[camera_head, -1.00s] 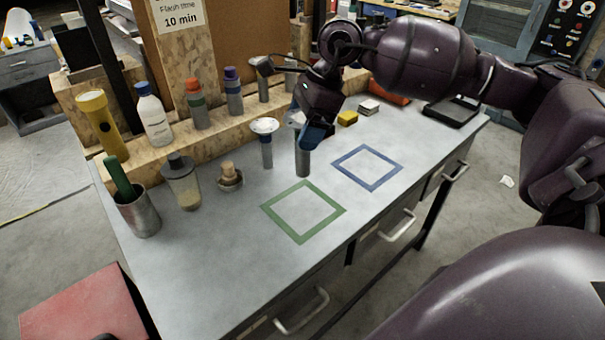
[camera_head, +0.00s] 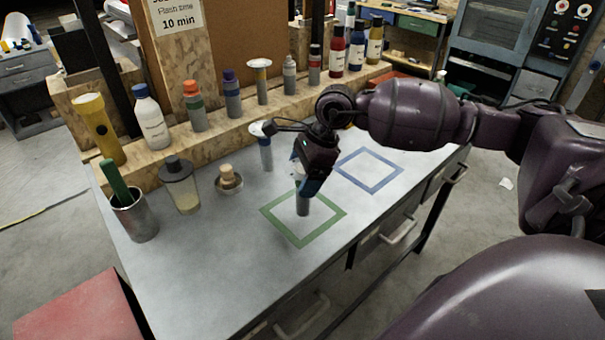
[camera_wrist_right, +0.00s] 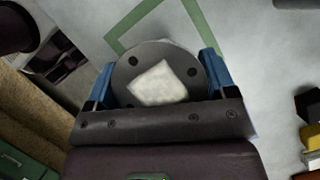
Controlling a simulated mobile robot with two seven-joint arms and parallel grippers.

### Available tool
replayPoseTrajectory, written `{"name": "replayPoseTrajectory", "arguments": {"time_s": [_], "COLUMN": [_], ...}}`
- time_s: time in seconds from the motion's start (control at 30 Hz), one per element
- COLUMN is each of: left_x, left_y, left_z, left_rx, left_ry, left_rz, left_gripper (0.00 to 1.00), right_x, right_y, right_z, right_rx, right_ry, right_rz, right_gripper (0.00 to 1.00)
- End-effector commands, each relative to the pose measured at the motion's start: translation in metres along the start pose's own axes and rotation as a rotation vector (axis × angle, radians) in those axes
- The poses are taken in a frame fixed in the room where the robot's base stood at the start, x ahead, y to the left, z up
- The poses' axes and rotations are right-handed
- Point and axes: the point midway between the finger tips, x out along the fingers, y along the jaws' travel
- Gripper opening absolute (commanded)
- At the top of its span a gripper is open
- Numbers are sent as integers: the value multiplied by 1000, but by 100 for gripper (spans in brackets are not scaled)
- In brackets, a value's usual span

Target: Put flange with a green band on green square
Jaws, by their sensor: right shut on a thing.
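My right gripper (camera_head: 307,183) is shut on a grey flange (camera_head: 303,205), holding it upright by its upper part. Its lower stem shows below the fingers, over the inside of the green square (camera_head: 322,233). I cannot tell whether its bottom touches the table. In the right wrist view the round dark flange top (camera_wrist_right: 125,73), with bolt holes and a pale patch, sits between the blue fingers. A green corner (camera_wrist_right: 128,27) shows beyond it. No green band is visible on the held piece; the fingers hide part of it. My left gripper is out of view.
A pale-topped piece with a blue stem (camera_head: 266,155) stands behind the held one. The blue square (camera_head: 370,188) lies to the right. Several bottles line the wooden ledge (camera_head: 210,138). The front tabletop is clear.

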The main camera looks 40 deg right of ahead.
Motion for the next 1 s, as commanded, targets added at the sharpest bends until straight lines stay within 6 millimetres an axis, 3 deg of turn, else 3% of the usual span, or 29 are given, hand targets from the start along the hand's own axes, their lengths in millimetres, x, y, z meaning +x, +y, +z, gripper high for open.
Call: {"name": "replayPoseTrajectory", "arguments": {"time_s": [0.3,0.33,0.47,0.77,1.0], "left_x": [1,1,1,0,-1], "left_y": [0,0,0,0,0], "left_z": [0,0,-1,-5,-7], "left_rx": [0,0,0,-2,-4], "left_ry": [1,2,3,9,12], "left_rz": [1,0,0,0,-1], "left_gripper": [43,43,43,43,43], "right_x": [2,2,2,-4,-37], "right_y": [0,0,0,0,-1], "right_z": [-1,-1,0,2,1], "right_rx": [-1,-1,-1,-2,-2], "right_ry": [-1,0,-1,-2,0], "right_rz": [-1,-1,-1,-3,-6], "right_gripper": [48,82,100,100,100]}}
